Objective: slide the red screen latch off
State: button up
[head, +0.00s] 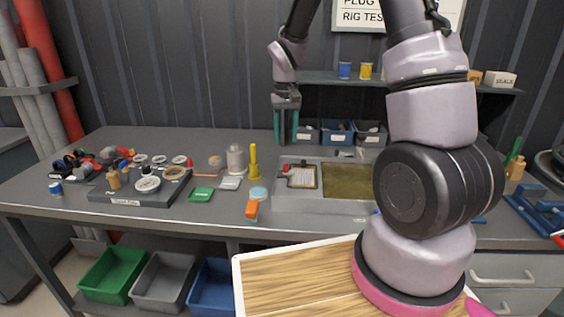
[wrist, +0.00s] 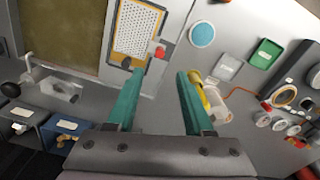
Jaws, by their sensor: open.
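The red screen latch (head: 286,168) is a small red knob at the left edge of the screen (head: 303,177), a pale perforated panel with an orange-yellow frame. In the wrist view the latch (wrist: 160,53) sits beside the screen (wrist: 138,30), just beyond the gap between my fingertips. My gripper (head: 287,138) has two teal fingers pointing down, behind and above the latch in the head view. In the wrist view my gripper (wrist: 161,74) is open and empty, with the fingers apart. Neither finger visibly touches the latch.
The screen is set in a grey basin (head: 325,206) with a murky olive panel.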

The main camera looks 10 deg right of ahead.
aim_at(286, 165)
notch_tip(286, 165, down, 9)
jog(key=shift+f, duration=0.2)
dwell(0.3)
